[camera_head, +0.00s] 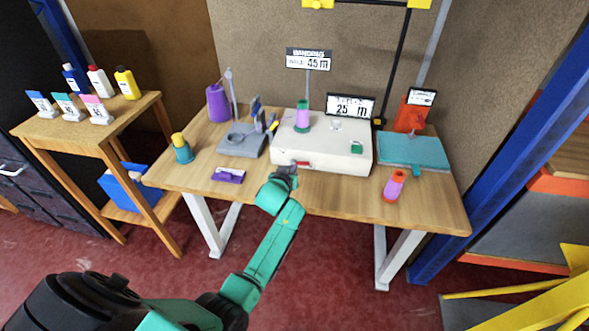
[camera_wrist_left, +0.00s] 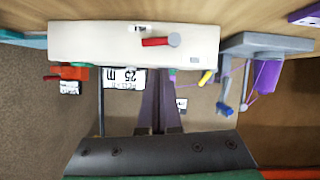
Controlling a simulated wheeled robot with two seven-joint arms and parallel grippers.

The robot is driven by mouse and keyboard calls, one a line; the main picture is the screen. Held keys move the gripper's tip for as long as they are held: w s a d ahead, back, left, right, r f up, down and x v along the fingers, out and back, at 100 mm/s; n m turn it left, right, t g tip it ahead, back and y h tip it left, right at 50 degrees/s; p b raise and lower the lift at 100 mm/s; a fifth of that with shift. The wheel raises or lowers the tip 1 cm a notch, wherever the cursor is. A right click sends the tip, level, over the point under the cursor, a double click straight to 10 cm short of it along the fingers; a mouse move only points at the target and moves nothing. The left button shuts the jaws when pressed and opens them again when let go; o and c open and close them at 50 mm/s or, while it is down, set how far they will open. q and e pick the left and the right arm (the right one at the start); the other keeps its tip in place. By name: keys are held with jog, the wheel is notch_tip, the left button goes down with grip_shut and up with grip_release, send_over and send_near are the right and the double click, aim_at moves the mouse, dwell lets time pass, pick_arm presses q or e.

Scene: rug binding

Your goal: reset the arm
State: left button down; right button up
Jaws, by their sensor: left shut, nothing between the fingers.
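My left gripper (camera_head: 286,171) is at the front edge of the table, just in front of the white box machine (camera_head: 334,148). Its dark fingers (camera_wrist_left: 160,110) are together and empty in the left wrist view, where the picture is upside down. The white machine also shows in that view (camera_wrist_left: 100,42), with a red lever (camera_wrist_left: 157,42) on its front. My left arm reaches in from the lower left of the head view. My right gripper is in neither view.
The wooden table (camera_head: 325,195) holds a grey winder (camera_head: 240,140), a purple cone (camera_head: 217,104), a teal board (camera_head: 415,152), a purple spool with orange ends (camera_head: 393,186) and a teal-and-yellow bottle (camera_head: 182,149). A side table (camera_head: 85,128) with bottles stands left.

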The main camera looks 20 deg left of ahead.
pick_arm(q)
jog(key=s+d+f+m+g+h, duration=0.1)
jog(key=s+m+g, duration=0.15)
jog(key=s, duration=0.75)
jog(key=s+d+m+g+h, duration=0.15)
jog(key=s+g, duration=0.25)
jog(key=s, duration=0.7)
jog(key=s+d+f+m+g, duration=0.1)
jog(key=s+d+m+g, duration=0.15)
jog(key=s, duration=0.75)
notch_tip(320, 180, down, 22)
jog(key=s+g, duration=0.1)
jog(key=s, duration=0.1)
jog(key=s+a+f+g, duration=0.1)
jog(key=s+f, duration=0.7)
jog(key=s+a+f, duration=0.2)
jog(key=s+f, duration=0.5)
jog(key=s, duration=0.2)
jog(key=shift+s+a+f+g, duration=0.25)
jog(key=shift+a+f+g, duration=0.05)
jog(key=shift+f+g, duration=0.1)
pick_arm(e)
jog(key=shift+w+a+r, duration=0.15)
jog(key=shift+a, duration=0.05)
